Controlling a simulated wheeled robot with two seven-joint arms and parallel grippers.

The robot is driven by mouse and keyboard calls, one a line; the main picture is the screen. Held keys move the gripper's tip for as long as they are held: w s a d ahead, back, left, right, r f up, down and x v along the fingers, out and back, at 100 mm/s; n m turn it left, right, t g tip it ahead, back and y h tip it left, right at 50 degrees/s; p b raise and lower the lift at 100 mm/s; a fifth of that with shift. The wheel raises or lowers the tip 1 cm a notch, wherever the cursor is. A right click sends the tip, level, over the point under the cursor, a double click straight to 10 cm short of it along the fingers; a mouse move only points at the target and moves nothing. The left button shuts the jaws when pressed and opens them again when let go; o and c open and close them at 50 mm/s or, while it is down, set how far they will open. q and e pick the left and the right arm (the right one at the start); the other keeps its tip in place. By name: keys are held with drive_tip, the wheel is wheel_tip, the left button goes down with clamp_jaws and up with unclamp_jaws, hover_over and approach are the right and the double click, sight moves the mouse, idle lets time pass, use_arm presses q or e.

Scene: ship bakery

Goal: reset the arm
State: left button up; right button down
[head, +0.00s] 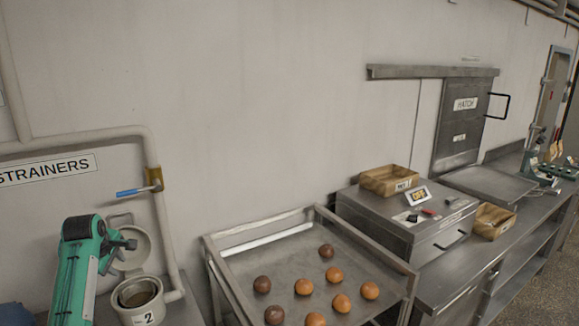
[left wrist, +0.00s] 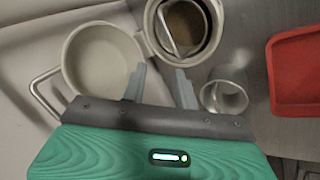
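My left arm comes in at the lower left of the head view, with a green wrist and a dark gripper (head: 128,244). In the left wrist view the two grey fingers of my left gripper (left wrist: 161,80) stand apart with nothing held between them. The gripper is by a pale strainer pot (head: 150,317) marked 2, whose round lid (head: 140,240) stands open against the wall side. In the left wrist view the open lid (left wrist: 72,50) and the pot's rim (left wrist: 151,28) lie beyond the fingers. My right gripper is in neither view.
A pipe with a blue-handled valve (head: 130,192) runs near the gripper. A red tray (left wrist: 297,112) and a small metal cup (left wrist: 240,100) are at the right in the left wrist view. A rack tray (head: 240,270) with several buns stands right of the pot, before a steel counter (head: 450,285).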

use_arm(q)
drive_tip(key=s+d+f+m, duration=0.3)
drive_tip(key=s+d+f, duration=0.1)
drive_tip(key=s+f, duration=0.2)
drive_tip(key=s+d+f+m, duration=0.4)
drive_tip(key=s+d+f, duration=0.1)
drive_tip(key=s, duration=0.3)
drive_tip(key=s+d+f+m+g, duration=0.1)
drive_tip(key=s+d+f+m, duration=0.2)
drive_tip(key=s+d+f, duration=0.2)
drive_tip(key=shift+s+d+f, duration=0.2)
drive_tip(key=shift+s+f, duration=1.1)
drive_tip(key=s+d+m+g+h, duration=0.1)
drive_tip(key=s+d+m, duration=0.4)
drive_tip(key=s, duration=0.8)
drive_tip(key=s+d+m, duration=0.4)
drive_tip(key=s+d, duration=0.3)
drive_tip(key=s, duration=0.5)
wheel_tip(320, 180, down, 32)
drive_tip(key=s+g, duration=0.1)
drive_tip(key=s+a+f, duration=0.2)
drive_tip(key=s+f, duration=0.7)
drive_tip(key=f, duration=0.1)
drive_tip(key=s+a+f+g+b, duration=0.1)
drive_tip(key=s+a+f, duration=0.1)
drive_tip(key=s+f, duration=0.7)
drive_tip(key=shift+s+f+g, duration=0.3)
drive_tip(key=shift+s+f, duration=0.05)
drive_tip(key=shift+s, duration=0.2)
